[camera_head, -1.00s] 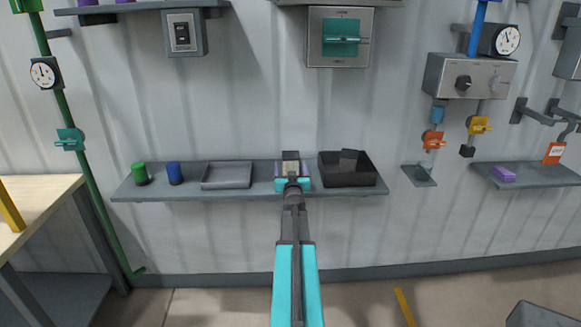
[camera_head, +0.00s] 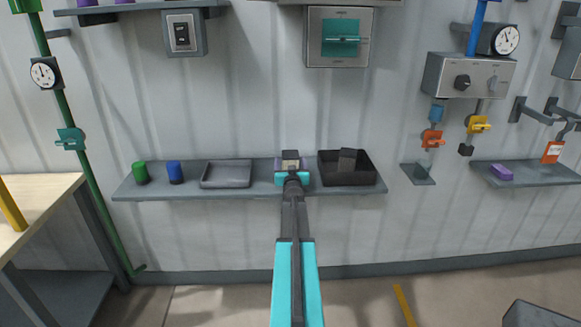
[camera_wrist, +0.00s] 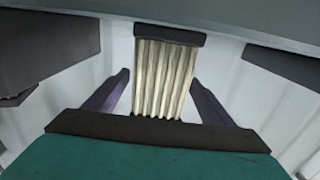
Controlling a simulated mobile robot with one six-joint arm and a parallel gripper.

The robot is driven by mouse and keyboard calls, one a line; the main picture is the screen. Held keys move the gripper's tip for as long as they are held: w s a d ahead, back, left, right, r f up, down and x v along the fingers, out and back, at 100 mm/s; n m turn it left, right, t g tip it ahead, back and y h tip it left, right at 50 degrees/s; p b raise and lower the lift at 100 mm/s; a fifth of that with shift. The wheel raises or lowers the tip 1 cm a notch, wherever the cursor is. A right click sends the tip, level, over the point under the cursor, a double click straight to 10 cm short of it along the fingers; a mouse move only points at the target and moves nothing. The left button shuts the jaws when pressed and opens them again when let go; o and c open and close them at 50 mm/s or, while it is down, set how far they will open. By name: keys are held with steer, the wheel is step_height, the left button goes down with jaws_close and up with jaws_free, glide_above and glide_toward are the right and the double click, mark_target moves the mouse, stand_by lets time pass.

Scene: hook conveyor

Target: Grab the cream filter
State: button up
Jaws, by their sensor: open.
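The cream filter (camera_head: 290,163) stands on the wall shelf, between the grey tray and the black bin. In the wrist view the filter (camera_wrist: 163,75) has cream pleats and a dark cap at its upper end; its near end is hidden behind my gripper's dark front edge. My gripper (camera_head: 292,177) is right in front of the filter in the head view. In the wrist view my gripper (camera_wrist: 158,82) is open, with one purple finger on each side of the filter and a visible gap on both sides.
The shelf (camera_head: 256,185) also holds a green cylinder (camera_head: 140,173), a blue cylinder (camera_head: 175,172), a shallow grey tray (camera_head: 226,175) and a black bin (camera_head: 347,177) with a dark block in it. The bin is close on the right. The wall is directly behind.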

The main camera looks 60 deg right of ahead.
steer(key=c, duration=1.2)
steer(key=shift+r, duration=0.15)
steer(key=shift+c, duration=0.2)
steer(key=shift+r+p, duration=1.75)
steer(key=shift+r, duration=3.15)
